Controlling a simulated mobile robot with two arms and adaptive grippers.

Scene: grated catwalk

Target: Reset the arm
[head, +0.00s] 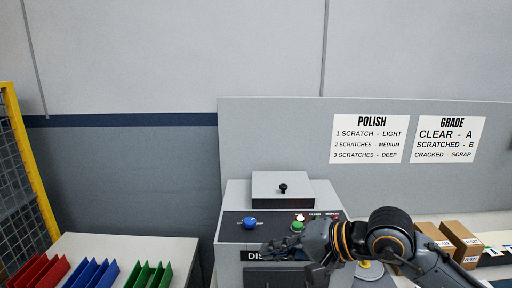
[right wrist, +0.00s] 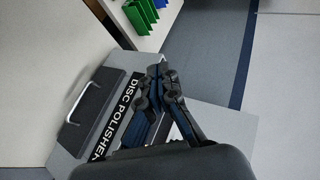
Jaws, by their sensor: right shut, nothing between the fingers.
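My right arm comes in from the lower right in the head view. My right gripper (head: 272,249) is shut and empty, in front of the grey disc polisher (head: 232,196), below its control panel. In the right wrist view the closed fingers (right wrist: 158,72) show over the polisher (right wrist: 232,122), beside its "DISC POLISHER" label (right wrist: 118,112). I cannot tell whether they touch it. The panel has a blue knob (head: 249,223) and a green button (head: 297,226). The lid (head: 268,188) with a black knob is closed on top. My left gripper is not in view.
Red (head: 40,272), blue (head: 91,273) and green (head: 149,275) bins stand on a table at the left. Small brown boxes (head: 461,241) stand at the right behind my arm. Polish (head: 368,138) and grade (head: 448,139) signs hang on the back panel. A yellow-framed mesh fence (head: 30,160) stands far left.

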